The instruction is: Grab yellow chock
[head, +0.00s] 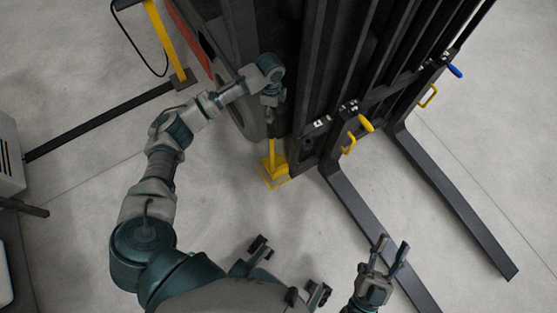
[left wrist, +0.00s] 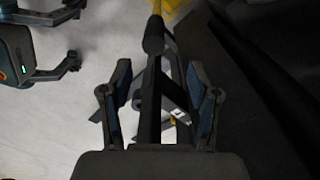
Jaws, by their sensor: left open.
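The yellow chock (head: 273,176) stands on the floor beside the dark wheel of the forklift, with an upright yellow handle. In the left wrist view, part of the yellow chock (left wrist: 176,10) shows at the top edge, with the handle's black grip (left wrist: 153,36) nearer the camera. My left gripper (head: 270,112) is above the chock by the handle's upper end; in its wrist view (left wrist: 158,68) the fingers are spread, with the grip in line with the gap. I cannot tell contact. My right gripper (head: 392,244) is open and empty, low and to the right.
The dark forklift mast (head: 345,70) rises just right of the chock. Its two forks (head: 455,205) extend along the floor to the right. A yellow post on a dark stand (head: 163,40) is at upper left. Grey floor is free left and below the chock.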

